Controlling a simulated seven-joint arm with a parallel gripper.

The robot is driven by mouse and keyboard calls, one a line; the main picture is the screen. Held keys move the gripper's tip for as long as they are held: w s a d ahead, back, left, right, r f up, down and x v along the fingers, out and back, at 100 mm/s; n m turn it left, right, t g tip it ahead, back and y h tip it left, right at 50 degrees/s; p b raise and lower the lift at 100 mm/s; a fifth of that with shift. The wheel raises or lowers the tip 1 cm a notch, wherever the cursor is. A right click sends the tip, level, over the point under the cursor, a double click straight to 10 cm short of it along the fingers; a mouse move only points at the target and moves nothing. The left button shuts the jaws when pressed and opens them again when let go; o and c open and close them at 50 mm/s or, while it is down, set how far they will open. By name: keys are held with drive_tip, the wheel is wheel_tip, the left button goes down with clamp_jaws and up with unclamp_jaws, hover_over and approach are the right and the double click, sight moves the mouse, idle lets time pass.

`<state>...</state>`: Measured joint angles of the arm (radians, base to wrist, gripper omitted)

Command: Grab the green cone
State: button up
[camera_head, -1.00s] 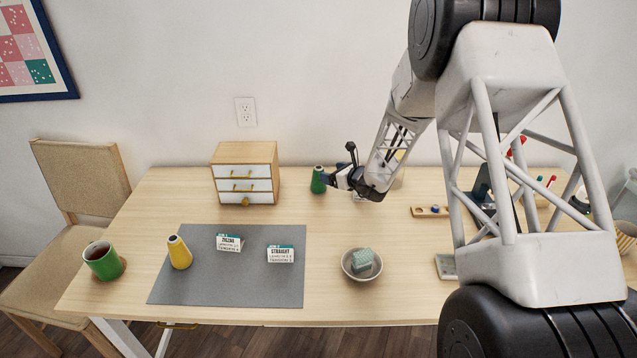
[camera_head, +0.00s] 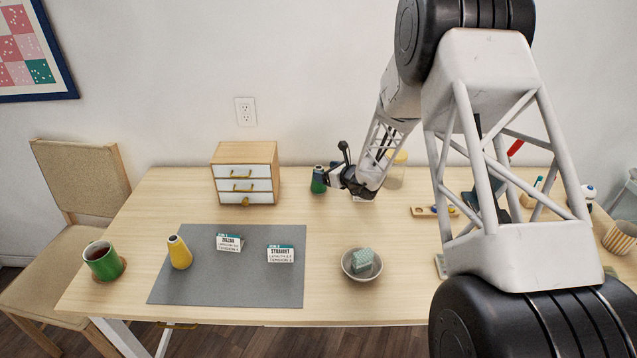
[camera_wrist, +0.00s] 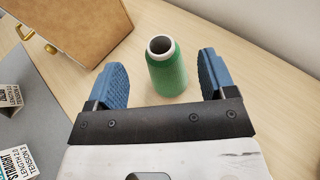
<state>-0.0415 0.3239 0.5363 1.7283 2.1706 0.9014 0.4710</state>
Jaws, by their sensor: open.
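The green cone (camera_head: 318,184) stands upright on the table, right of the small drawer cabinet. In the head view my gripper (camera_head: 326,177) is at the cone and partly covers its upper right side. In the wrist view the green cone (camera_wrist: 166,68) stands between and slightly beyond the two blue fingertips of my gripper (camera_wrist: 161,78). The fingers are spread apart, with a gap on each side of the cone. Its hollow top faces the camera.
A wooden drawer cabinet (camera_head: 245,172) stands close left of the cone. A grey mat (camera_head: 200,290) holds a yellow cone (camera_head: 179,252) and two cards, zigzag (camera_head: 229,242) and straight (camera_head: 280,254). A bowl (camera_head: 346,266) with a sponge-like block and a green mug (camera_head: 103,262) stand nearer the front.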

drive_tip(key=shift+x, duration=2.3)
drive_tip(key=shift+d+f, duration=0.1)
drive_tip(key=shift+f, duration=0.1)
drive_tip(key=shift+c, duration=0.2)
drive_tip(key=c, duration=1.2)
